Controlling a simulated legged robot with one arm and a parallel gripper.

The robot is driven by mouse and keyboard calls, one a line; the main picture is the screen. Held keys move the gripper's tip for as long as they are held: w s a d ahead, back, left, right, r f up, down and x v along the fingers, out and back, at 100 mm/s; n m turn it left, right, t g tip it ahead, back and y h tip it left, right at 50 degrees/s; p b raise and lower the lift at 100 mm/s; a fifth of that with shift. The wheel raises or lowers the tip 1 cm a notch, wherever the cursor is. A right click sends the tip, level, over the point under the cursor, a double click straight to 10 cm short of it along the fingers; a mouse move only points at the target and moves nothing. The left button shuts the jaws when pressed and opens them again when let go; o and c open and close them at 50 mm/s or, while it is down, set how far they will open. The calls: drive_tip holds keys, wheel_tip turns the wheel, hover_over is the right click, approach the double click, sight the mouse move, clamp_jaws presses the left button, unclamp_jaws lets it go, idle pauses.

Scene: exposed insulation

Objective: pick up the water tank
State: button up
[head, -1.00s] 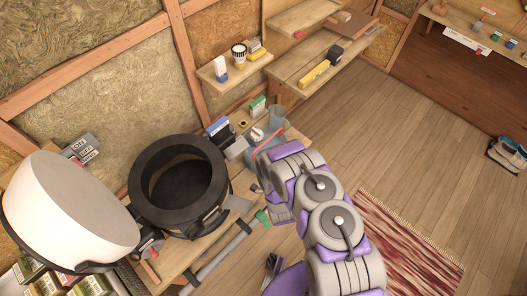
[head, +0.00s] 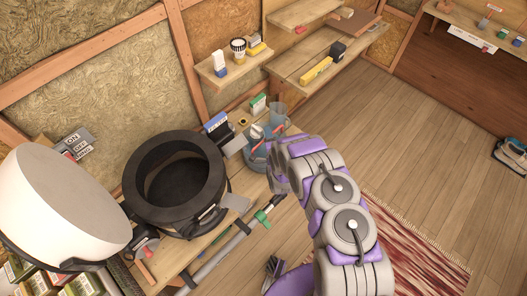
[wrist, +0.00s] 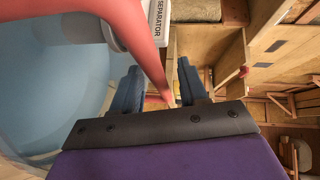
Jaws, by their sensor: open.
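The water tank is most likely the translucent blue container (head: 256,158) on the wooden bench in the head view, partly hidden by my arm. In the wrist view its blue wall (wrist: 60,95) fills the left side, close up. A red bar (wrist: 143,45), seemingly its handle, slants down between my fingers in the picture; a white part marked SEPARATOR (wrist: 158,20) is beside it. My gripper (wrist: 160,75) is open, its two dark blue fingers on either side of the bar's lower end. I see no grip on it. In the head view my arm hides the fingers.
A black round pot (head: 175,185) and a large white drum (head: 55,215) stand left of the tank. A clear cup (head: 277,114) and small boxes (head: 258,104) are close behind it. A grey pipe (head: 225,250) runs along the bench front.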

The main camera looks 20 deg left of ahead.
drive_tip(key=shift+w+a, duration=0.4)
drive_tip(key=shift+w, duration=0.05)
drive_tip(key=shift+a+f, duration=0.1)
drive_tip(key=shift+a, duration=0.1)
drive_tip(key=c, duration=0.3)
drive_tip(key=shift+d, duration=0.15)
drive_tip(key=c, duration=0.5)
drive_tip(key=shift+f, duration=0.1)
idle(0.3)
